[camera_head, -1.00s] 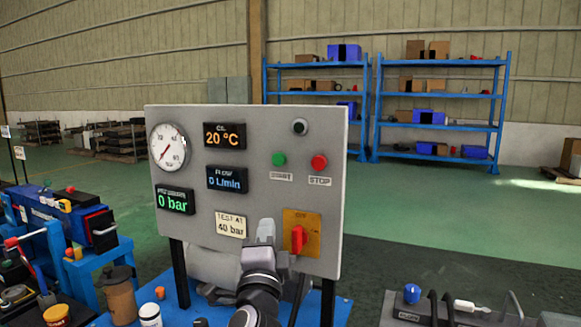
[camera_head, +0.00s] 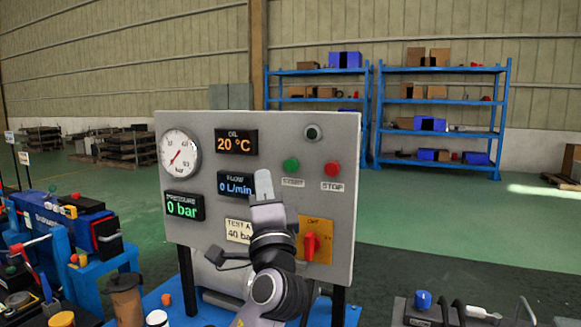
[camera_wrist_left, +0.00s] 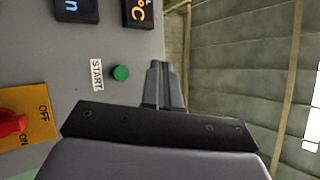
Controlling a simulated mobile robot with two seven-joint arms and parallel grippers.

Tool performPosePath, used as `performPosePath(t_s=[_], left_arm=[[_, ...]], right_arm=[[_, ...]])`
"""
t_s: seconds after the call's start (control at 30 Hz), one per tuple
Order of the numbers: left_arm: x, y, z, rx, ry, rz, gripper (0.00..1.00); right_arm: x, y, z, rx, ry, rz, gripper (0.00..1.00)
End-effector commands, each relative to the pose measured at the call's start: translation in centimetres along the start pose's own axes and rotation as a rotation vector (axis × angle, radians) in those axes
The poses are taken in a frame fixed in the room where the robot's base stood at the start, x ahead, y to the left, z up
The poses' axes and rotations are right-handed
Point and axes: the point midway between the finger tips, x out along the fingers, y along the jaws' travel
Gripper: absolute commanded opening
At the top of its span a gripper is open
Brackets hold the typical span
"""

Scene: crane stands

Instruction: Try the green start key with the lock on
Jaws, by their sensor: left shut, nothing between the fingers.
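The green start key (camera_head: 291,166) is on the grey panel (camera_head: 350,200), above its START label. It also shows in the left wrist view (camera_wrist_left: 121,73). A red rotary switch (camera_head: 311,243) sits on an orange plate marked OFF and ON; its handle stands upright in the head view, below the word OFF. I cannot make out a separate lock on it. My left gripper (camera_head: 264,184) is shut and empty in front of the panel, left of and a little below the green key. In the wrist view its fingertips (camera_wrist_left: 160,80) are beside the key, apart from it.
A red STOP key (camera_head: 332,169) is right of the green one, under a dark round lamp (camera_head: 313,132). A gauge (camera_head: 180,153) and displays reading 20 °C, 0 L/min and 0 bar are on the left. Cups and tools crowd the bench front left.

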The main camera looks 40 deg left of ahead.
Motion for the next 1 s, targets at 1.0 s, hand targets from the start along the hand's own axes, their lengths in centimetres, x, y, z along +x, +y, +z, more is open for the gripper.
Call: performPosePath(t_s=[1.0], left_arm=[[5.8,4.2,-4.3,-0.001,0.001,0.0,0.0]], right_arm=[[1.0,0.0,1.3,0.0,0.0,0.0,0.43]])
